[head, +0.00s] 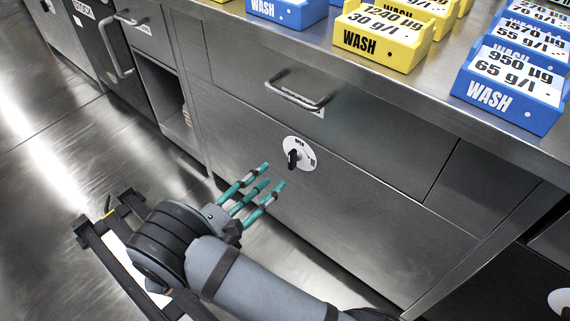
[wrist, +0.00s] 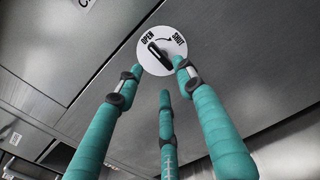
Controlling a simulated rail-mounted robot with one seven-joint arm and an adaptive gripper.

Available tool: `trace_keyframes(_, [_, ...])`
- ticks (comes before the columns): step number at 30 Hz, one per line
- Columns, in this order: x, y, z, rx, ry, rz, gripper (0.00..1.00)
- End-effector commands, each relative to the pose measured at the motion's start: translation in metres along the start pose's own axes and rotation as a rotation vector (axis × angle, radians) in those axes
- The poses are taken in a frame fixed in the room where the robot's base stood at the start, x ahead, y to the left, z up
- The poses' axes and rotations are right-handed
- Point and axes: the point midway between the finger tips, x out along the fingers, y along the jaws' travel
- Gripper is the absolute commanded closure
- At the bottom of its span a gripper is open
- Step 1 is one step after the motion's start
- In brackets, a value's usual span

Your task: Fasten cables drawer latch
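The latch is a black knob (head: 293,159) on a white round plate (head: 301,148), on the steel cabinet front below the drawer handle (head: 297,92). In the wrist view the plate (wrist: 174,63) reads OPEN at upper left and SHUT at right, with a curved arrow. The knob (wrist: 158,52) lies tilted there, its upper end toward OPEN. My gripper (head: 268,178) has teal fingers spread apart and empty. It is below and in front of the knob, apparently not touching it. In the wrist view its fingertips (wrist: 160,76) surround the lower part of the plate.
Yellow (head: 382,36) and blue (head: 512,88) WASH boxes stand on the steel counter above. The drawer handle sticks out above the latch. Another cabinet handle (head: 112,48) and an open shelf (head: 165,100) are at left. The floor at left is clear.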

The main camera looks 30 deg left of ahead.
Motion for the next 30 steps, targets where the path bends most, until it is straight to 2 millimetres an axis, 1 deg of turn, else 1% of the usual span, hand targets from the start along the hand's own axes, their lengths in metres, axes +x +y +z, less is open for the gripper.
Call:
trace_keyframes(1, [0.011,-0.001,-0.004,0.002,0.000,-0.004,0.62])
trace_keyframes(6, [0.043,-0.001,-0.005,0.002,0.002,-0.004,0.62])
trace_keyframes(9, [0.058,-0.001,-0.004,0.003,0.001,-0.003,0.62])
trace_keyframes(12, [0.068,0.000,-0.003,0.001,0.002,-0.001,0.62])
trace_keyframes(17, [0.075,0.000,-0.001,0.001,0.002,0.000,0.62])
trace_keyframes(24, [0.076,0.000,0.000,0.001,0.002,0.000,0.62])
trace_keyframes(30, [0.075,0.000,-0.001,0.001,0.002,0.000,0.74])
